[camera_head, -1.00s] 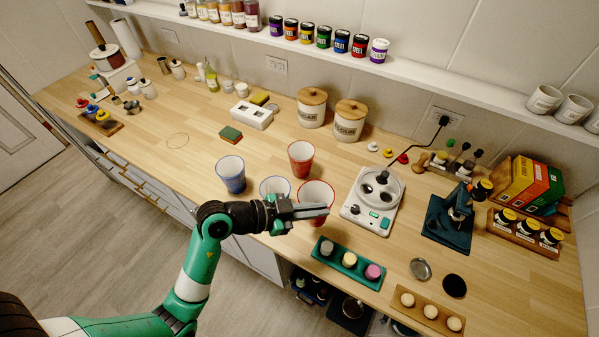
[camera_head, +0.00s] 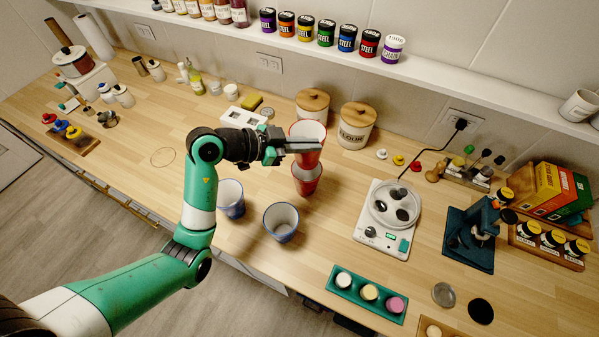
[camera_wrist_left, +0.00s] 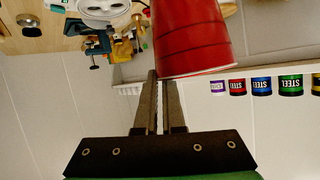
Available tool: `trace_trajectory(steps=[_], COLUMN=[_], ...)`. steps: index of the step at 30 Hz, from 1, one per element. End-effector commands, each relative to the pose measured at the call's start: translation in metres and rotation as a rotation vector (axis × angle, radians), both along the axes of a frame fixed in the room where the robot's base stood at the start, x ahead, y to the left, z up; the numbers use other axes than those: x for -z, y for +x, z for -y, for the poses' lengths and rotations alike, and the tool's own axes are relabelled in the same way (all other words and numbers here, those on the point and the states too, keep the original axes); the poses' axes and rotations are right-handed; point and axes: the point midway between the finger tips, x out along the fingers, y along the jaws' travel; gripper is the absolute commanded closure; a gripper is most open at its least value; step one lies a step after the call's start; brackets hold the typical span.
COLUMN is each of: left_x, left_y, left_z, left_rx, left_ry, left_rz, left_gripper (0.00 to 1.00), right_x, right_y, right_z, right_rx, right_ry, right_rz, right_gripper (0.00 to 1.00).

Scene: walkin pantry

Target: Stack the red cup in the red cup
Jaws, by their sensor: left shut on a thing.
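My left gripper (camera_head: 312,147) is shut on the wall of a red cup (camera_head: 307,160), held upright with its opening facing up. The held red cup also fills the upper middle of the left wrist view (camera_wrist_left: 192,38), beside the gripper fingers (camera_wrist_left: 163,88). A second red cup (camera_head: 306,184) stands on the counter directly below the held one in the head view. The held cup's bottom overlaps the lower cup's rim in the picture; I cannot tell whether it is inside or just above. My right gripper is not in view.
Two blue cups, one (camera_head: 231,200) at left and one (camera_head: 281,224) in front, stand near the red cups. Wooden-lidded canisters (camera_head: 356,128) stand behind. A white appliance (camera_head: 385,225) is to the right. The counter left of the cups is mostly clear.

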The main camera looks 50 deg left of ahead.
Motion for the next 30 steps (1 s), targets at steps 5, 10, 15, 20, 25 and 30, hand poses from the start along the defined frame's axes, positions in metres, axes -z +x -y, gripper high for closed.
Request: trace_trajectory(steps=[5, 10, 15, 20, 25, 30], left_x=[0.013, 0.05, 0.064, 0.075, 0.101, 0.101], left_y=[0.0, -0.001, 0.0, -0.001, -0.001, 0.0], left_z=[0.001, 0.001, 0.0, 0.0, 0.0, 0.0], left_rx=[0.001, 0.0, 0.0, -0.001, -0.001, -0.001], left_ry=[-0.003, -0.004, -0.001, -0.002, -0.002, 0.0], left_rz=[-0.005, -0.005, 0.0, -0.004, -0.003, 0.0], left_gripper=[1.0, 1.0, 1.0, 1.0, 1.0, 1.0], right_x=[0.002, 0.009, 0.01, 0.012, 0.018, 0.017], right_y=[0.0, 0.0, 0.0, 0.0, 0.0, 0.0], right_z=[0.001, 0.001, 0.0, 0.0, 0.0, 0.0], right_rx=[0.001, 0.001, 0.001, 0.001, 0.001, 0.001], right_ry=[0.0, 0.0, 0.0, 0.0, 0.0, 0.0], right_rz=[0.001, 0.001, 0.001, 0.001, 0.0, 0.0], right_gripper=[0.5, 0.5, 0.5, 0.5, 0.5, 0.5])
